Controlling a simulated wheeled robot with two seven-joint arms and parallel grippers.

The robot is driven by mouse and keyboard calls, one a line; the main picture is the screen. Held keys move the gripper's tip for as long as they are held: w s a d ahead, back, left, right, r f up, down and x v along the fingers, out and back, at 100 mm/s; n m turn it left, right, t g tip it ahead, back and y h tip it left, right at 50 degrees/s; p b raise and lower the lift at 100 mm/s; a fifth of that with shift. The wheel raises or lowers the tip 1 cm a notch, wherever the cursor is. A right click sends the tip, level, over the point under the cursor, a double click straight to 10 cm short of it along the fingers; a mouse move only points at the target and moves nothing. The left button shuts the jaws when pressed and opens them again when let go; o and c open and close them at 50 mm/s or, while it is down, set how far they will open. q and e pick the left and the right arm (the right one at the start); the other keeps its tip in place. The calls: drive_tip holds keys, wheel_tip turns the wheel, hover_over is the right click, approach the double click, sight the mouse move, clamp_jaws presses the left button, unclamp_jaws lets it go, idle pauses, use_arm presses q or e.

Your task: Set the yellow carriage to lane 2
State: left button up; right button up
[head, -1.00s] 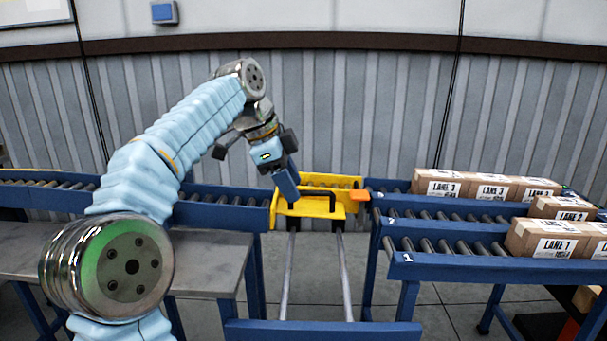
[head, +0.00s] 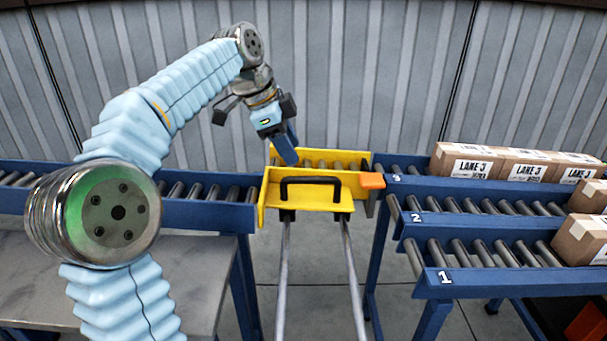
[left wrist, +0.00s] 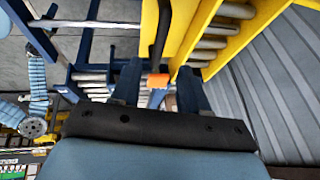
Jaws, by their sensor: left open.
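The yellow carriage (head: 335,198) sits on two metal rails, level with lane 3 in the head view. Its black handle (head: 311,181) is on the near side, and an orange pointer (head: 372,181) sticks out at its right, beside the end of lane 3. The lane 2 mark (head: 416,217) is one lane nearer. My left gripper (head: 285,150) is open and empty, just above and behind the handle's left end. In the left wrist view, the handle (left wrist: 161,38) shows beyond and between the open fingers (left wrist: 160,88), apart from them. My right gripper is out of view.
Lane 3 holds several cartons (head: 525,168). More cartons (head: 583,240) stand at the right on the nearer lanes. A roller conveyor (head: 210,212) lies left of the carriage. The rails (head: 352,270) in front of the carriage are clear.

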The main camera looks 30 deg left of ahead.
sight(307, 178)
use_arm(q)
drive_tip(key=x, duration=0.8)
drive_tip(key=shift+f+b, duration=0.1)
drive_tip(key=shift+b, duration=0.3)
clamp_jaws()
